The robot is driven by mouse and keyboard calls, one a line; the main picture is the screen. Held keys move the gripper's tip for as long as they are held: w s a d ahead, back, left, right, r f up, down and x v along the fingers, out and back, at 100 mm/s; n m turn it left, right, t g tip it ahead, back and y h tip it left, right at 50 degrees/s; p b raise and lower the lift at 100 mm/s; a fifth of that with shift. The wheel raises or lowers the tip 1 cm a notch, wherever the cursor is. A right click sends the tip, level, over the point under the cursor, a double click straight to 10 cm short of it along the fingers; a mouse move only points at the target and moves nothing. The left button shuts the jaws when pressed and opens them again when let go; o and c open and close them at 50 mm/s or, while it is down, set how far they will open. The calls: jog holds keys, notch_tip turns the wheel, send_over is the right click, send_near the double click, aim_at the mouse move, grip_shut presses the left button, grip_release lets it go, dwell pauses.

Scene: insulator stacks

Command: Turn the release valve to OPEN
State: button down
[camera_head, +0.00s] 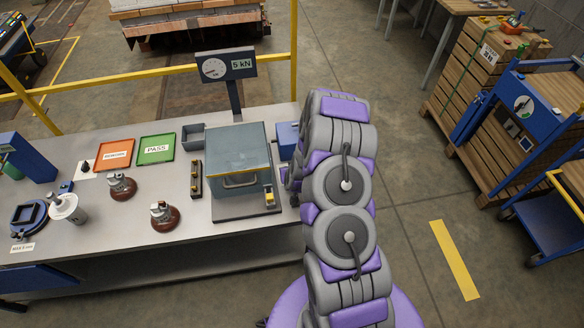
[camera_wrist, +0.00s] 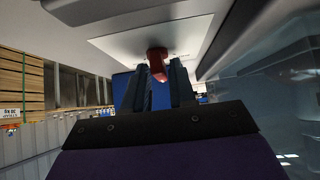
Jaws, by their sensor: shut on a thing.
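In the wrist view, the release valve shows as a red handle (camera_wrist: 156,62) on a pale plate (camera_wrist: 120,45). My gripper (camera_wrist: 158,80) has its two dark fingers on either side of the red handle and is shut on it. Small lettering beside the handle is too small to read, so I cannot tell the valve's setting. In the head view, my arm reaches to the right end of the bench, by a small blue box (camera_head: 287,135). My gripper and the valve are hidden there behind the arm.
The steel bench (camera_head: 105,222) holds a grey-lidded test box (camera_head: 238,150), a green PASS tray (camera_head: 156,149), an orange tray (camera_head: 115,148) and brown insulators (camera_head: 165,221). A gauge reading 5 kN (camera_head: 226,67) stands behind. A blue cart (camera_head: 520,120) and open floor lie right.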

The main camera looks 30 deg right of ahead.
jog(key=shift+w+r+m+h+p, duration=0.15)
jog(key=shift+w+m+h+p, duration=0.05)
jog(key=shift+m+h+p, duration=0.25)
jog(key=shift+m, duration=0.25)
jog(key=c, duration=1.2)
grip_release()
jog(key=shift+o, duration=0.2)
jog(key=shift+s, duration=0.1)
jog(key=p+v, duration=1.6)
jog(key=v, duration=0.1)
jog(key=shift+a, duration=0.25)
